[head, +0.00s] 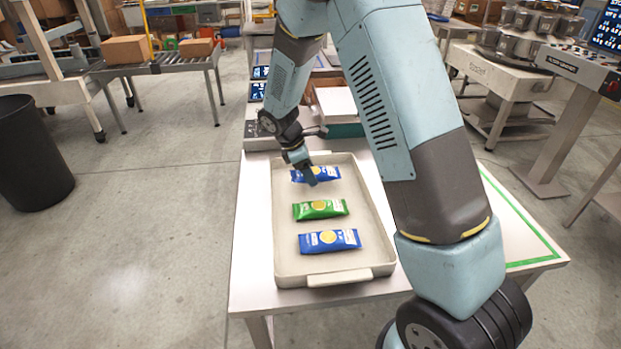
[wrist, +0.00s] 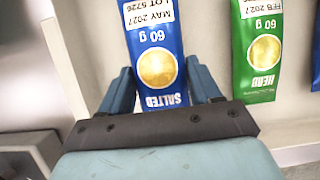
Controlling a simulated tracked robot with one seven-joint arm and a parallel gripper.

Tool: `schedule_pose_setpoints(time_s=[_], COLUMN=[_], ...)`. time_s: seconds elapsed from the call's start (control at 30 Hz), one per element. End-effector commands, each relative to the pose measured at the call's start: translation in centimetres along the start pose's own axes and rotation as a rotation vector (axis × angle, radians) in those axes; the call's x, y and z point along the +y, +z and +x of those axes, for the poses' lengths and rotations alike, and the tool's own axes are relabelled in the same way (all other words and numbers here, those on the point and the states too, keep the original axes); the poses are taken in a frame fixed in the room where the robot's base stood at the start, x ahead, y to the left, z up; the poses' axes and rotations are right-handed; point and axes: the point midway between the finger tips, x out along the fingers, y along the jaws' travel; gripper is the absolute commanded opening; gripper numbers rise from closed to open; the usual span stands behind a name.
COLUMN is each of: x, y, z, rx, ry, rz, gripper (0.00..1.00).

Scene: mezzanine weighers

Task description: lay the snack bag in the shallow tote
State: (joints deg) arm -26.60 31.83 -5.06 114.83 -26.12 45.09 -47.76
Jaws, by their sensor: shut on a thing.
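The shallow tote (head: 335,273) is a pale, low-walled tray on the white table. Three snack bags are within its outline: a blue one (head: 328,174) at the far end, a green one (head: 319,209) in the middle and another blue one (head: 330,241) at the near end. My gripper (head: 307,172) is at the far blue bag, shut on it. In the wrist view the fingers (wrist: 163,82) flank this bag (wrist: 152,25), marked "SALTED", and the green "HERB" bag (wrist: 262,50) lies to its right. I cannot tell whether the held bag touches the tote floor.
A scale with small displays (head: 258,82) and a green box with a pale lid (head: 338,105) stand behind the tote. A green-taped area (head: 510,220) lies to the right on the table, partly behind my arm. A black bin (head: 30,155) stands on the floor at left.

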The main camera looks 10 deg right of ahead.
Motion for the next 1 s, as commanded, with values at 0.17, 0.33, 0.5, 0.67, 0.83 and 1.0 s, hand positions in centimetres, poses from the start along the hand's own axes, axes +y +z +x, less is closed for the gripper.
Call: schedule_pose_setpoints(time_s=[0.17,0.33,0.5,0.67,0.83,1.0], x=[-0.1,-0.1,-0.1,-0.1,-0.2,-0.4], y=[-0.9,-0.9,-0.9,-1.1,-1.2,-1.2], z=[2.2,2.4,2.5,2.9,3.3,3.5], rx=[-0.001,-0.001,-0.001,-0.001,-0.001,-0.002], ry=[-0.002,-0.001,-0.002,-0.002,-0.004,-0.009], rz=[-0.002,0.0,0.0,0.0,-0.001,-0.002], gripper=[0.33,0.33,0.33,0.33,0.68,0.84])
